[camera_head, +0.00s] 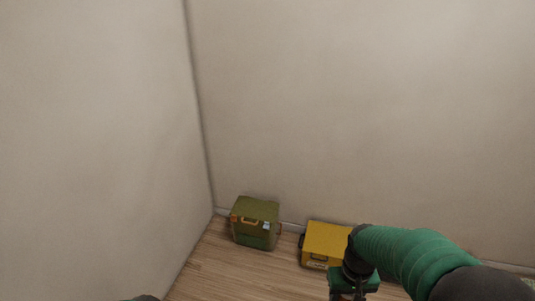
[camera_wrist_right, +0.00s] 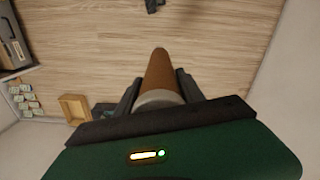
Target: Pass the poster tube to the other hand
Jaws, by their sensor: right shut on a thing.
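The poster tube (camera_wrist_right: 161,72) is brown with a pale end ring and shows in the right wrist view, pointing away from the palm. My right gripper (camera_wrist_right: 157,86) is shut on it near the pale end, one dark finger on each side. In the head view my right gripper (camera_head: 352,294) is cut off at the bottom edge, and the tube is out of sight there. A small dark shape at the head view's bottom edge may be part of my left arm; the left gripper's fingers cannot be made out.
A green box (camera_head: 256,222) stands on the wood floor in the corner. A yellow case (camera_head: 322,243) stands to its right by the wall, partly behind my right arm. A small wooden box (camera_wrist_right: 75,108) and a grey case (camera_wrist_right: 12,40) show in the right wrist view.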

